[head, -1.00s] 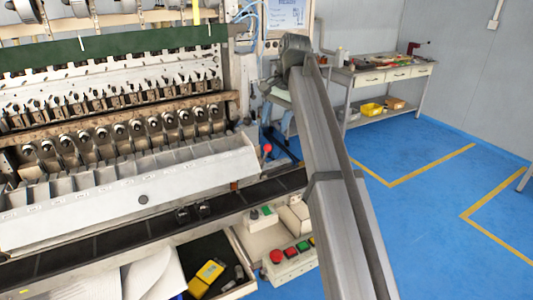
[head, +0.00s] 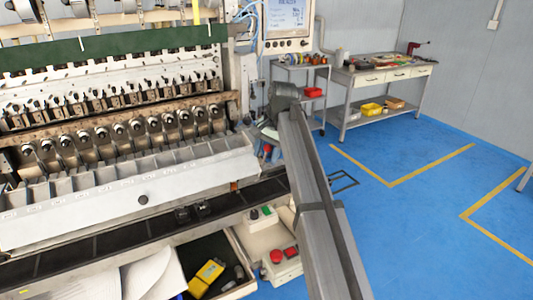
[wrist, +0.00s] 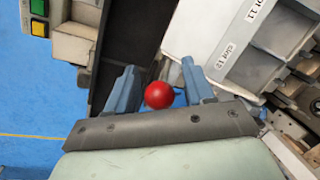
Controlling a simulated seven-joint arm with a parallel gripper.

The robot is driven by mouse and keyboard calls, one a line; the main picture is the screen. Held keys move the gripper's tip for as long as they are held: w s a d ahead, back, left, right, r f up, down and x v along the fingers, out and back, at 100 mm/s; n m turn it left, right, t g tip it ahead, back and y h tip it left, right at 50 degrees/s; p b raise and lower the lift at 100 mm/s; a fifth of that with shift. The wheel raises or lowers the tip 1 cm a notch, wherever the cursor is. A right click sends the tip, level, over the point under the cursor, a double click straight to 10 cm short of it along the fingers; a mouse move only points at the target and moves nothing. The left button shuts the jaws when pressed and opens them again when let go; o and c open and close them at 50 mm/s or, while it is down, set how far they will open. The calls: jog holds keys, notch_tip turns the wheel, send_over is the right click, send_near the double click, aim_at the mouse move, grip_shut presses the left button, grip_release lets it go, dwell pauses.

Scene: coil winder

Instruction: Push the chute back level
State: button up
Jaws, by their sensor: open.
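The chute (head: 120,198) is a long pale metal tray with a row of labelled slots along the front of the machine. In the head view its front edge runs from lower left to upper right. Its slotted end (wrist: 240,40) fills the upper right of the wrist view. A red ball knob (wrist: 158,95) appears between the fingers of my gripper (wrist: 158,70), which are open on either side of it. The knob also shows beside the chute's right end in the head view (head: 267,149). I cannot tell whether the fingers touch it.
A dark belt (head: 130,235) runs below the chute. A control box with red buttons (head: 282,264) and a smaller box with green and white buttons (head: 260,214) stand close to my arm. An open drawer holds a yellow tool (head: 206,277). Blue floor lies free to the right.

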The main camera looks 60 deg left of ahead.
jog(key=shift+c, duration=0.4)
grip_shut()
